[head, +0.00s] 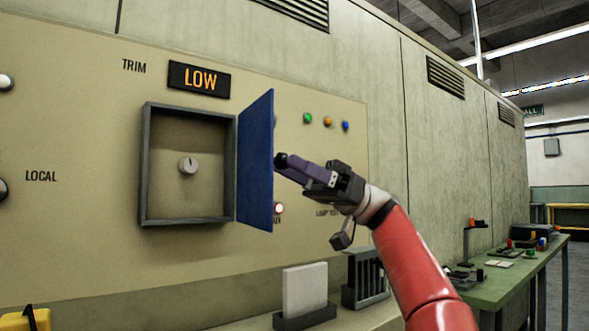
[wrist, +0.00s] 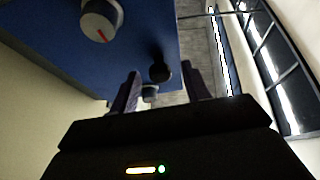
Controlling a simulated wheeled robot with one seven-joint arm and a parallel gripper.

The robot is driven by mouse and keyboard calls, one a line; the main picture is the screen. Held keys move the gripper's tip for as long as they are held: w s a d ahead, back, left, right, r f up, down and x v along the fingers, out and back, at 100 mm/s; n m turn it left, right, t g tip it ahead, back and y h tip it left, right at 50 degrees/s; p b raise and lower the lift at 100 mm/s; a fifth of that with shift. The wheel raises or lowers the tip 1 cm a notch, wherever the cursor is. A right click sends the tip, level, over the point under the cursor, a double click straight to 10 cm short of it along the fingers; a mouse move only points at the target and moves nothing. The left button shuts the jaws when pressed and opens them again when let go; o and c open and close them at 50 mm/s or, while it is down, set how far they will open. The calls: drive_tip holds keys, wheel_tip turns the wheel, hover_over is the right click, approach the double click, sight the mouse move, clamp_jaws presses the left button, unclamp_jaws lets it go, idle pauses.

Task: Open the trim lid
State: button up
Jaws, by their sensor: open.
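The trim lid (head: 256,165) is a blue panel. It stands swung out, roughly square to the wall, at the right side of the grey box frame (head: 145,165). The box is uncovered, and a small pale dial (head: 188,166) shows inside. My gripper (head: 287,164) is on the outer, right-hand side of the lid. In the wrist view the blue lid (wrist: 60,45) fills the upper left. A dark round knob (wrist: 160,73) appears between my open fingers (wrist: 160,80). I cannot tell whether they touch it.
A lit display (head: 199,80) above the box reads LOW. Coloured lamps (head: 327,122) sit on the wall right of the lid. A pale block (head: 305,290) and a dark slotted rack (head: 365,281) stand on the ledge below. A green bench (head: 520,268) with small items is at right.

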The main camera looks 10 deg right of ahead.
drive_tip(key=v, duration=0.8)
drive_tip(key=shift+p, duration=0.3)
